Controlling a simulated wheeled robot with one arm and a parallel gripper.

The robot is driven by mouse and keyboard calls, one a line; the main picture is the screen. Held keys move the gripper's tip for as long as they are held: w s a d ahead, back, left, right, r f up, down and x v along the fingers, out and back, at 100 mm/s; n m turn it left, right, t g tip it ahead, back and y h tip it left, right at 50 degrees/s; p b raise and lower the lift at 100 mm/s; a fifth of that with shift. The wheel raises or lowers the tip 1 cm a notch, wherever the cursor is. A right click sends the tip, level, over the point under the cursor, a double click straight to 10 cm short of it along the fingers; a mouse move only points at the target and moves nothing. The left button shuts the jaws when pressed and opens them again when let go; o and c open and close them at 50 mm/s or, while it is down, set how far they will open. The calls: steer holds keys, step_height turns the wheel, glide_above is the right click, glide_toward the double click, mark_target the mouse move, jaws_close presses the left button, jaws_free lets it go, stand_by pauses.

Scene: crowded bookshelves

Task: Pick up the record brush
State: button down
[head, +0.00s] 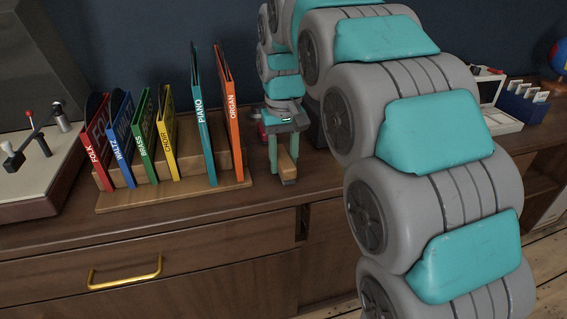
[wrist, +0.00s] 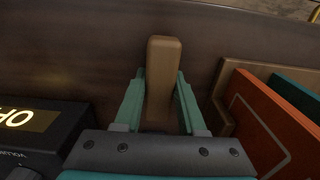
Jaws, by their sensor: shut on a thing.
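The record brush (head: 287,162) is a small block with a light wooden body and a dark lower part, near the front of the cabinet top, right of the record stand. It also shows in the wrist view (wrist: 163,75) as a brown upright block between the teal fingers. My gripper (head: 284,158) points down and is shut on the brush, one finger on each side. I cannot tell whether the brush touches the cabinet top. The fingers hide part of its sides.
A wooden stand (head: 140,201) holds several coloured record sleeves, with the orange ORGAN sleeve (head: 229,110) closest to my gripper. A black device (wrist: 38,135) sits close on the other side. A turntable (head: 35,180) is at far left. Cabinet top in front of the stand is clear.

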mark_target(282, 157)
steer(key=shift+r, duration=0.1)
steer(key=shift+r, duration=1.5)
steer(key=shift+s+a+r, duration=0.1)
steer(key=shift+s+r, duration=0.05)
steer(key=shift+s, duration=0.05)
steer(key=s+a+b, duration=0.1)
steer(key=s+a, duration=0.2)
steer(key=s, duration=0.3)
steer(key=s+a+r+b, duration=0.1)
steer(key=s+a, duration=0.3)
steer(key=s, duration=0.3)
steer(key=shift+s+a+r, duration=0.25)
steer(key=shift+s, duration=0.05)
steer(key=c, duration=1.1)
jaws_free()
jaws_close()
